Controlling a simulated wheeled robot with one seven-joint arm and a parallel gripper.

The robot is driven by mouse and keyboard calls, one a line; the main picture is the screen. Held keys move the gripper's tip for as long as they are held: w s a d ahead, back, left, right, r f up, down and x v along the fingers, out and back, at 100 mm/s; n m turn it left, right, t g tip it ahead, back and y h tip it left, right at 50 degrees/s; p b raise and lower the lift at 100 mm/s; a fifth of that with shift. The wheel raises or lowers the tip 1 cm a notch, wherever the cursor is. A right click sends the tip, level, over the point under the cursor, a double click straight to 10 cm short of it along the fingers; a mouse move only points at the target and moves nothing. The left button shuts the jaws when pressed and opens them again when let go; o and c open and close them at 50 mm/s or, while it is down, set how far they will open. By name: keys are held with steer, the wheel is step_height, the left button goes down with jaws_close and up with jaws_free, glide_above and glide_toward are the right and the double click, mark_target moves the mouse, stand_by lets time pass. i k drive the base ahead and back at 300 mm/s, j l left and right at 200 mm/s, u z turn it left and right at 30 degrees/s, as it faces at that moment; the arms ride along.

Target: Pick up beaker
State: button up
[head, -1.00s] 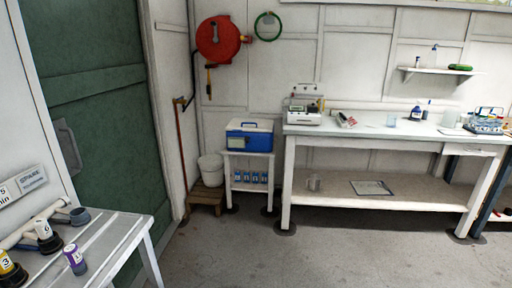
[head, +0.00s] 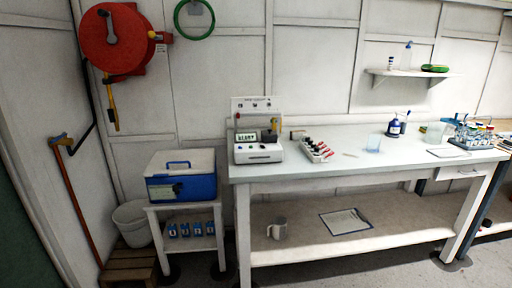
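A clear bluish beaker (head: 374,142) stands upright on the white workbench (head: 300,174), right of the middle of the top.
On the bench are an instrument (head: 258,142), a rack of red-capped items (head: 316,150), a blue bottle (head: 394,128) and a tube rack (head: 472,134). A mug (head: 277,228) and clipboard (head: 345,221) lie on the lower shelf. A blue cooler (head: 181,186) stands left.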

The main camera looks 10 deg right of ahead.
mark_target(373, 140)
steer(key=i+l+z, duration=0.15)
steer(key=i+z, duration=0.2)
steer(key=i, duration=0.35)
steer(key=i+z, duration=0.4)
steer(key=i, duration=0.3)
steer(key=i+l+u, duration=0.65)
steer(key=i+l, duration=0.15)
steer(key=l, duration=0.3)
